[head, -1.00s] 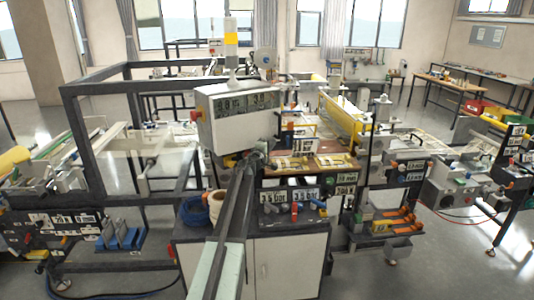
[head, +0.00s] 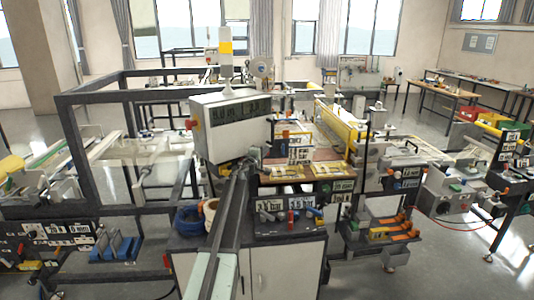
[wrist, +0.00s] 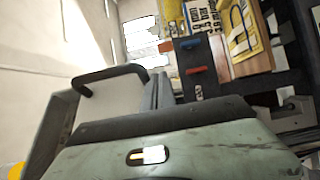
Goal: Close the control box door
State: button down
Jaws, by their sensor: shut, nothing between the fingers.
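The control box (head: 230,130) is a white-grey box with dark displays on its upper face, left of centre in the head view. My gripper (head: 252,157) is small and dark at the far end of my arm, by the box's lower edge. It is shut and empty; whether it touches the box is unclear. In the wrist view, a pale panel fills the upper left, and a black bent bar (wrist: 112,74) stands before it.
A dark metal frame (head: 75,150) is to the left. A lamp tower (head: 225,48) rises above the box. Machines crowd the right; open floor lies at the lower right.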

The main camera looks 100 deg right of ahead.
jog(key=s+a, duration=0.6)
jog(key=a, duration=0.6)
jog(key=shift+s+a, duration=0.15)
jog(key=shift+a, duration=0.05)
